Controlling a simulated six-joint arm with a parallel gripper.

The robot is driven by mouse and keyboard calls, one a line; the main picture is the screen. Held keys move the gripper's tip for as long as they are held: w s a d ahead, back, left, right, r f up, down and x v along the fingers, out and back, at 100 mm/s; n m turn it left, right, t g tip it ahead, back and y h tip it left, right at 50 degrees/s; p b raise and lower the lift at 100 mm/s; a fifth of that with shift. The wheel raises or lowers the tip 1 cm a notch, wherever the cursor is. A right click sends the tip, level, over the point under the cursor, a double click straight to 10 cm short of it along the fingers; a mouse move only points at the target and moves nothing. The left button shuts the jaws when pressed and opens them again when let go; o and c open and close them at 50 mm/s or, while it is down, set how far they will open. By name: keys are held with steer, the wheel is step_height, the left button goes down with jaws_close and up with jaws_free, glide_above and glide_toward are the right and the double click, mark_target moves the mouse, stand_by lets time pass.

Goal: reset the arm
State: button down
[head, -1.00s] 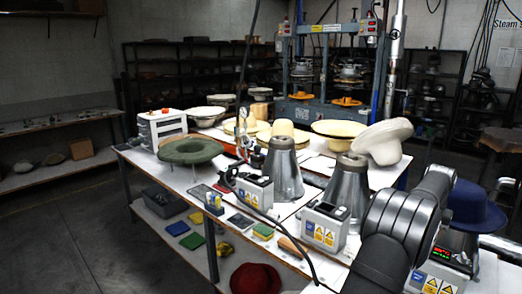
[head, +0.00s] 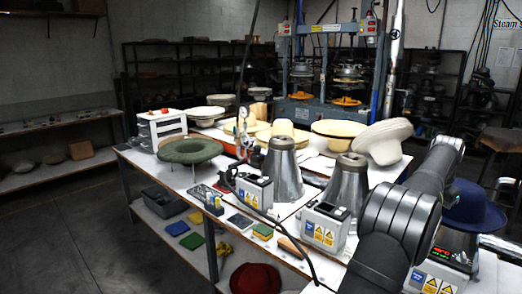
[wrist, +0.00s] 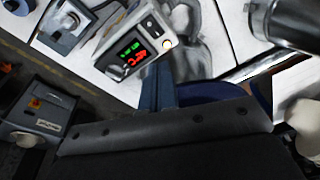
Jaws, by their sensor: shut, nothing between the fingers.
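My dark grey arm crosses the lower right of the head view, and my gripper's tips are not visible there. In the wrist view my gripper (wrist: 158,86) shows as a narrow dark pair of fingers beyond its broad black body. The fingers are shut and empty. They point towards a control box with a lit display (wrist: 132,52) and a blue hat (wrist: 212,90). In the head view the blue hat (head: 475,210) sits on a metal form at the right, its left side partly hidden behind my arm.
Two bare metal cones (head: 283,170) (head: 345,195) stand on the white table with control boxes (head: 326,228) beside them. A green hat (head: 190,150) and several pale hats (head: 385,141) are on the table further back. A black hose hangs over the table. The floor at left is clear.

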steer(key=shift+s+a+r+m, duration=0.2)
steer(key=shift+r+m, duration=0.4)
steer(key=shift+m, duration=0.65)
steer(key=shift+s+a+r+m, duration=0.2)
steer(key=shift+r+m, duration=0.4)
steer(key=shift+m, duration=0.65)
steer(key=c, duration=0.8)
jaws_free()
steer(key=o, duration=0.8)
steer(key=s+d+f+m, duration=0.3)
steer(key=s+d+f, duration=0.1)
steer(key=s, duration=0.4)
steer(key=shift+g, duration=0.3)
steer(key=s+d+f+m+y, duration=0.1)
steer(key=s+f+m, duration=0.2)
steer(key=s, duration=0.3)
steer(key=s+d+f+m, duration=0.2)
steer(key=s+f, duration=0.1)
steer(key=s, duration=0.3)
steer(key=shift+m+g, duration=0.3)
steer(key=f, duration=1)
steer(key=shift+a+f, duration=0.2)
